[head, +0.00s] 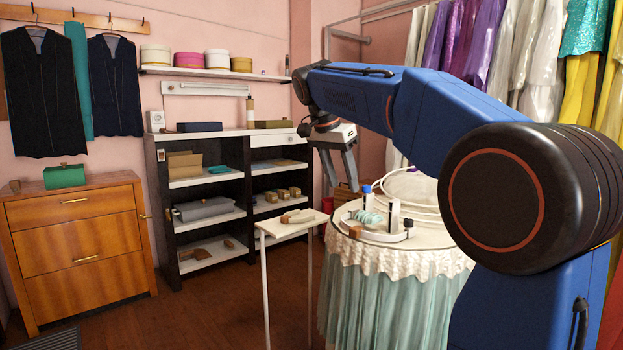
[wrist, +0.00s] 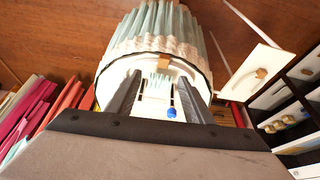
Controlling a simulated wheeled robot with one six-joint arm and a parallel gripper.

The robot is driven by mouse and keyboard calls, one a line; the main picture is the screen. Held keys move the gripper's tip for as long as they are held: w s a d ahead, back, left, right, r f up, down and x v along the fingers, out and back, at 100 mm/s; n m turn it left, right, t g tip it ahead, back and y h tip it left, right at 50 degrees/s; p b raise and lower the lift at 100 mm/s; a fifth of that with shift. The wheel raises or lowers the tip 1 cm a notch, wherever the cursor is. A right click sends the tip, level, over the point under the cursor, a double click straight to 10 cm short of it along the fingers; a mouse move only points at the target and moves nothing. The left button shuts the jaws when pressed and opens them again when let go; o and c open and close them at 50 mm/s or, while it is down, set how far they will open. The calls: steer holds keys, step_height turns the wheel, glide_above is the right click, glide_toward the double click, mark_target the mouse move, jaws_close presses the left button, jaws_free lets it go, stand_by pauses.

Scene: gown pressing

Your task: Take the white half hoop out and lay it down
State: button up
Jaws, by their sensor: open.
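Curved white hoop strips (head: 408,207) stand on the round table (head: 345,243) with the lace top and pale green pleated skirt. I cannot tell which curve is the half hoop. Beside them are a blue-capped post (head: 366,190), white posts with dark tops and a small bundle of pale green cloth (head: 368,217). My gripper (head: 342,180) is open and empty, pointing down behind the table's left side. In the wrist view, the gripper (wrist: 159,76) has its fingers apart, with white parts, green cloth and a blue knob (wrist: 172,112) showing between them. My arm hides part of the table.
A narrow white side table (head: 291,228) holds a small wooden-ended piece and has free room. A dark shelf unit (head: 160,225) with boxes stands behind it, and a wooden chest (head: 75,255) at left. Gowns (head: 520,50) hang at right. The floor at front left is mostly clear.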

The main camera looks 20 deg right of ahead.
mark_target(352, 231)
steer(key=shift+m, duration=0.3)
steer(key=x, duration=1.1)
steer(key=w+x, duration=0.1)
steer(key=x, duration=0.4)
steer(key=shift+w+a+f, duration=0.15)
steer(key=shift+f, duration=0.15)
steer(key=shift+c, duration=0.4)
jaws_close()
